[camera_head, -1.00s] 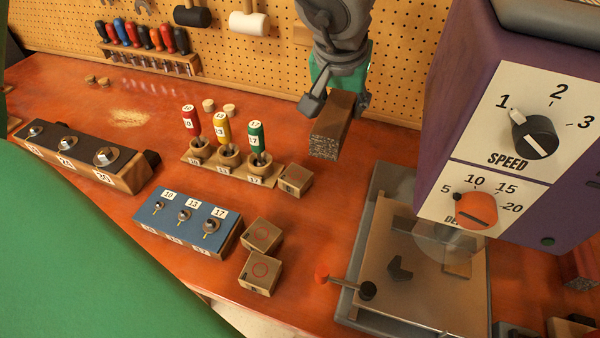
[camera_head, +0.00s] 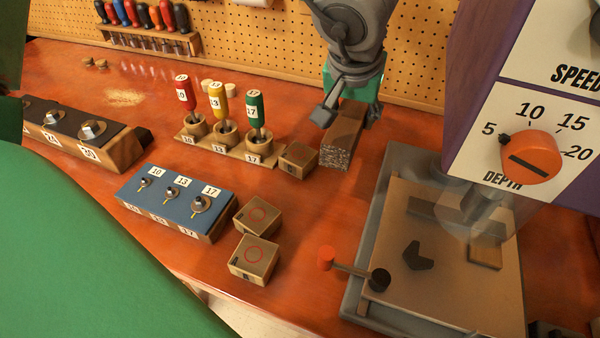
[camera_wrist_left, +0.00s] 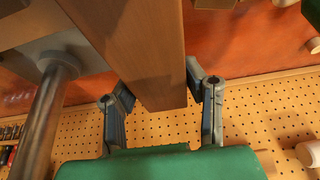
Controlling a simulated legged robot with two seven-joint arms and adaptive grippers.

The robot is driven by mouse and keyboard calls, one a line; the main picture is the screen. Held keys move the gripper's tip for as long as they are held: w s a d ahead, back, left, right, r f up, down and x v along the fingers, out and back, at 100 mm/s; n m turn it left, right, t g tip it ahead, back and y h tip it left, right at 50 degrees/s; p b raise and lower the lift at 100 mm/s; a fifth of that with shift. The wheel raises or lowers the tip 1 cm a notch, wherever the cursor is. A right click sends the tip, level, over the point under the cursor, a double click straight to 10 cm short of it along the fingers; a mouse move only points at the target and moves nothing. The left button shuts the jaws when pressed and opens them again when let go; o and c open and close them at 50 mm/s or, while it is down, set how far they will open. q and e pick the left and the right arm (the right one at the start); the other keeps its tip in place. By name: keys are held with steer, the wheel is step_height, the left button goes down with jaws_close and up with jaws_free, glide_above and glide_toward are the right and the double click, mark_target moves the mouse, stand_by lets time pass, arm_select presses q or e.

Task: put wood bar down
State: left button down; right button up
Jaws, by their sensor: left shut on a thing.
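The wood bar (camera_head: 344,136) is a brown block with a rough, speckled grey end facing the head camera. My left gripper (camera_head: 347,108) is shut on it from behind, near the back of the bench. The bar's near end is low over the red-orange bench top, just right of a small wooden block (camera_head: 298,160). I cannot tell whether it touches the bench. In the left wrist view the bar (camera_wrist_left: 140,45) lies between the two fingers of the left gripper (camera_wrist_left: 160,90). My right gripper is in neither view.
A drill-press bed (camera_head: 400,300) and a purple machine housing (camera_head: 480,70) stand to the right. Left are a driver stand (camera_head: 225,147), a blue block with numbered bits (camera_head: 175,200) and two circle-marked blocks (camera_head: 257,216). A pegboard (camera_head: 415,50) rises behind.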

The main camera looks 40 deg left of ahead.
mark_target(345, 175)
arm_select(q)
steer(key=shift+d+f+b, duration=0.35)
steer(key=shift+d+f, duration=0.15)
steer(key=shift+f, duration=0.55)
steer(key=f, duration=0.1)
steer(key=f+b, duration=0.2)
steer(key=f, duration=0.1)
steer(key=shift+a, duration=0.25)
steer(key=shift+a+f, duration=0.2)
steer(key=shift+f, duration=0.15)
step_height(345, 175, down, 4)
steer(key=shift+r+b, duration=0.1)
steer(key=shift+b, duration=0.95)
steer(key=shift+d+f, duration=0.15)
steer(key=shift+f, duration=0.2)
steer(key=shift+d+r, duration=0.1)
steer(key=shift+d, duration=0.1)
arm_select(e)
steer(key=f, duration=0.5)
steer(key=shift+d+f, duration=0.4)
